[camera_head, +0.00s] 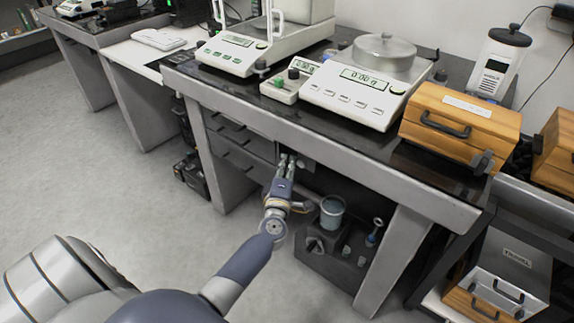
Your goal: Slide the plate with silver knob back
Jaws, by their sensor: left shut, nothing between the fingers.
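A white analytical balance (228,59) with a glass draft shield stands at the back left of the black-topped table (278,95). White handles show on its shield. A small silver knob (261,45) shows near its right side, but I cannot make out the edges of the plate it belongs to. My left gripper (288,158) points away from me, in front of the table and near its front edge, well short of the balance. It is shut and empty. My right gripper is not in view.
A second balance (350,100) with a round silver lid (384,50) stands right of a small control box (286,84). A wooden case (460,118) is at the table's right end. Under the table is a device with a blue beaker (332,211).

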